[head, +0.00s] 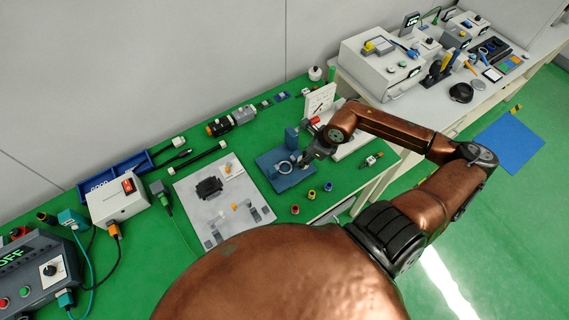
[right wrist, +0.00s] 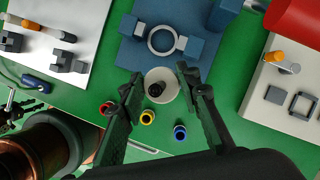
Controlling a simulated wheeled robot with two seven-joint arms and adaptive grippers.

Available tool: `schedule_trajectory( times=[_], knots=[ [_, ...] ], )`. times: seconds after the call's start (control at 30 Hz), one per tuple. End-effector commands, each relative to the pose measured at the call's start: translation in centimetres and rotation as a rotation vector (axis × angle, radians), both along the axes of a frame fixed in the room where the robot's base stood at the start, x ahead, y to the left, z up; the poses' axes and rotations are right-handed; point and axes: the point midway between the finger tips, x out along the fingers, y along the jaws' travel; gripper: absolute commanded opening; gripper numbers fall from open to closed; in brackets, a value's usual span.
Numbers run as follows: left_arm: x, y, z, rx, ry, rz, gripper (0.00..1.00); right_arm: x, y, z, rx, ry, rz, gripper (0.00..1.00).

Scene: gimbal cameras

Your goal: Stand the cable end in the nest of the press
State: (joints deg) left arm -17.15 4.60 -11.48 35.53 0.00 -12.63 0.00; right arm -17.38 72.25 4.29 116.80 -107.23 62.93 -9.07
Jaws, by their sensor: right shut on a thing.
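The press has a blue base (head: 268,161) on the green bench, with a pale ring (head: 285,167) on it that looks like the nest. In the right wrist view the ring (right wrist: 162,40) shows beyond the fingertips and looks empty. My right gripper (head: 305,160) is at the right side of the press. In the wrist view its fingers (right wrist: 155,88) are shut on a pale round piece with a dark centre, probably the cable end (right wrist: 157,76), seen nearly end-on. The piece is apart from the ring in that picture; its height is unclear. My left gripper is not in view.
Red (head: 295,209), yellow (head: 311,195) and blue (head: 328,186) small rings stand in front of the press. A grey fixture plate (head: 190,196) lies to its left. A white board (head: 319,100) stands behind. A white box with a red switch (head: 118,203) is farther left.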

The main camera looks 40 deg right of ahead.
Motion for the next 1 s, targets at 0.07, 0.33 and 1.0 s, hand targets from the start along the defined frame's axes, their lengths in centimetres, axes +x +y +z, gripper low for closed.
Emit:
schedule_trajectory(
  times=[0.07, 0.33, 1.0],
  knots=[
    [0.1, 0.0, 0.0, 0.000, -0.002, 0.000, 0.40, 1.5, 0.6, -0.4, 0.002, -0.005, 0.001, 0.04],
    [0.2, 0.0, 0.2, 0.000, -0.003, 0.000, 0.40, 5.4, 2.0, -4.3, 0.005, -0.002, 0.000, 0.04],
    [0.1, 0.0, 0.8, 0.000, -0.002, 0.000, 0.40, 7.4, 2.7, -10.2, -0.001, -0.001, 0.003, 0.04]
  ],
)
